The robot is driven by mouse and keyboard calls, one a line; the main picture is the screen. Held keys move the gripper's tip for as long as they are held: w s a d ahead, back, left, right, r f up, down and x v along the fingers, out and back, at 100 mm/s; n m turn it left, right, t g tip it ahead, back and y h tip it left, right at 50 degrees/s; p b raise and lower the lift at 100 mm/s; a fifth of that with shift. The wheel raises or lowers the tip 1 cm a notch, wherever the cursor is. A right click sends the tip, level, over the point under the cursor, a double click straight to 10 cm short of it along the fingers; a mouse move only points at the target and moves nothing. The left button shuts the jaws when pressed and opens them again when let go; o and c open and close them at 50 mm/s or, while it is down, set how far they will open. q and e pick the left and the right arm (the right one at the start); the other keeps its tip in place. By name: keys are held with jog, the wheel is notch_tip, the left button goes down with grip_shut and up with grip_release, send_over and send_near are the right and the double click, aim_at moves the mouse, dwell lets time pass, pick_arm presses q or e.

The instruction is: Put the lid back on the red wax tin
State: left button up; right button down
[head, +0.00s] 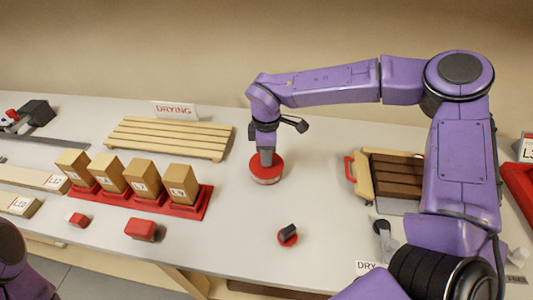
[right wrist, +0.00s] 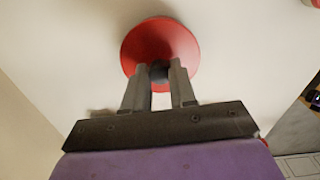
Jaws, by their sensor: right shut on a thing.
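The red lid (right wrist: 160,40) is a round disc with a dark knob (right wrist: 158,72) in its middle, seen in the right wrist view. My right gripper (right wrist: 158,80) is shut on this knob, pointing down. In the head view my right gripper (head: 266,158) is over the red round tin (head: 266,179) on the middle of the bench. The lid is on the tin or very close above it; I cannot tell whether it is fully seated. My left gripper is out of view.
A small red piece with a black top (head: 288,235) stands nearer the front edge. A slatted drying rack (head: 168,137) and a red tray (head: 200,211) with several tan blocks lie left. Bench around the tin is clear.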

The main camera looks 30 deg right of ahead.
jog(key=shift+c, duration=1.8)
grip_release()
jog(key=shift+r+p, duration=2.05)
jog(key=shift+r, duration=1.5)
grip_shut()
jog(key=shift+f, duration=0.2)
